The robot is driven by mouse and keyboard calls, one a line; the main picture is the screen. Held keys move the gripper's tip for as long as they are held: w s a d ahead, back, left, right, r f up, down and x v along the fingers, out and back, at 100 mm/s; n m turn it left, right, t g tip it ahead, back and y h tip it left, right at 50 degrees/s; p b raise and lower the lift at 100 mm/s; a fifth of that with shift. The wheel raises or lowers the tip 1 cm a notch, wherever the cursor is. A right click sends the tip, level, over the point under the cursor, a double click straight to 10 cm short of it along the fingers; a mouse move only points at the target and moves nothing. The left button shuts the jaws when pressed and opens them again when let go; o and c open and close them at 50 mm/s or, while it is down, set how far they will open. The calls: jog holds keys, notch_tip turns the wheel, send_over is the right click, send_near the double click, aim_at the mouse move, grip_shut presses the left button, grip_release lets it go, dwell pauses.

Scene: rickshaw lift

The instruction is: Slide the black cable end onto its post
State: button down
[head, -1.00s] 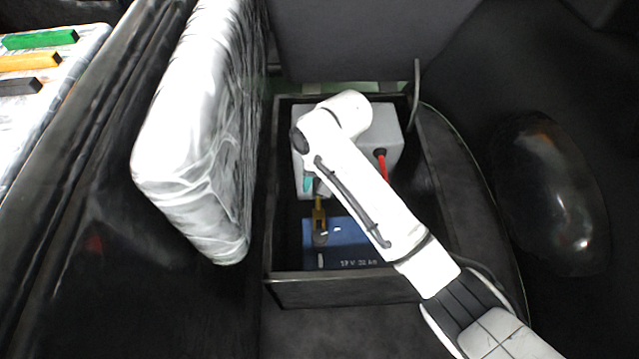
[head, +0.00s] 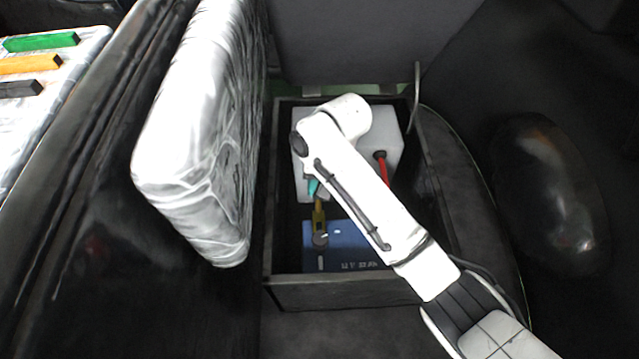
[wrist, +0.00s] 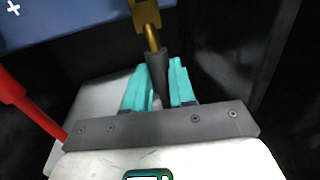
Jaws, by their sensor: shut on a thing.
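My gripper (wrist: 160,88) has teal fingers, shut on the dark sleeve of the black cable end (wrist: 157,72). The cable end's brass lug (wrist: 146,15) sticks out beyond the fingers and runs off the top of the wrist view. In the head view, my gripper (head: 313,187) is partly hidden by my arm, and the brass lug (head: 319,217) reaches over the blue battery (head: 345,232). A grey round post (head: 320,240) shows at the lug's far end, above a white minus mark. Whether the lug is around the post or only over it, I cannot tell.
The battery sits in a dark open box (head: 340,292) with a grey-white unit (head: 390,130) behind it. A red cable (head: 382,165) leaves that unit. A plastic-wrapped cushion (head: 195,140) stands left of the box. Green, orange and black blocks lie far left.

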aim_at(321, 204)
jog(key=shift+s, duration=0.1)
jog(key=shift+s+r+p, duration=0.15)
jog(key=shift+s+p, duration=0.1)
jog(key=shift+p, duration=0.35)
jog(key=s+p, duration=0.3)
jog(key=shift+s+p, duration=0.5)
jog(key=shift+f, duration=0.25)
jog(key=shift+s, duration=0.1)
jog(key=c, duration=0.9)
grip_release()
jog(key=shift+r, duration=0.2)
